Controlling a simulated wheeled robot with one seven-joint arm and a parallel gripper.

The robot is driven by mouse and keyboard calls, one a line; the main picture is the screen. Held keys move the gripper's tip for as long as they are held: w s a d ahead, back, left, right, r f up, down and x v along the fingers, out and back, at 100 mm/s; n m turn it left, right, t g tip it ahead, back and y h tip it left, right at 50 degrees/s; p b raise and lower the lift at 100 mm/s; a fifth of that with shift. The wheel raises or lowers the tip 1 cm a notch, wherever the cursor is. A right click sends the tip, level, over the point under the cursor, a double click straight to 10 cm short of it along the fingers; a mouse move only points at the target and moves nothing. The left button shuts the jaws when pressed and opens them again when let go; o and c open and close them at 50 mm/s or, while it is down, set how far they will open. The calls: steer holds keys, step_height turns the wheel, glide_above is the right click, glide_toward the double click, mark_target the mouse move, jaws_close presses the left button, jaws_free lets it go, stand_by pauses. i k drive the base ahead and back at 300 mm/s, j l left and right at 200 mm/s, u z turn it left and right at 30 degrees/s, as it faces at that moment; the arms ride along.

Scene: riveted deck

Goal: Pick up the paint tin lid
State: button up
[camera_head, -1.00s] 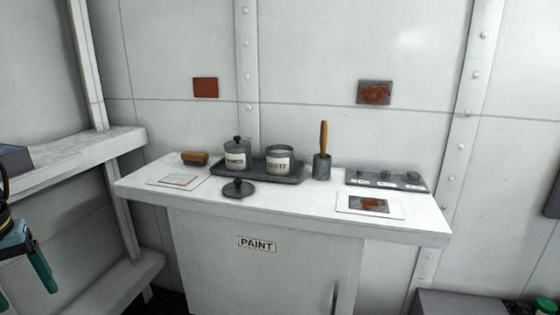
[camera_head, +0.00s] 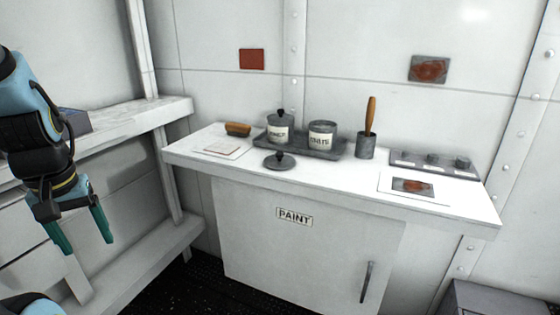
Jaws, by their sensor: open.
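The paint tin lid (camera_head: 280,161) is a dark grey disc with a knob on top. It lies on the white counter (camera_head: 330,173), in front of a dark tray (camera_head: 318,150). On the tray stand a labelled tin with a knobbed lid on it (camera_head: 278,128) and a labelled tin without a lid (camera_head: 322,136). My gripper (camera_head: 80,238) has two green fingers pointing down. It is open and empty, at the left of the view, well apart from the counter and the lid.
A wooden brush (camera_head: 238,129) and a pale card (camera_head: 222,149) lie at the counter's left end. A cup with a wooden-handled tool (camera_head: 366,147), a grey knobbed box (camera_head: 433,164) and a card with a rusty patch (camera_head: 413,187) are to the right. A shelf (camera_head: 130,130) stands at left.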

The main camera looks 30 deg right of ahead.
mark_target(279, 160)
steer(key=i+l, duration=0.1)
steer(key=l, duration=0.35)
steer(key=i+l+u, duration=0.1)
steer(key=l, duration=0.35)
steer(key=i+l, duration=0.1)
steer(key=l, duration=0.35)
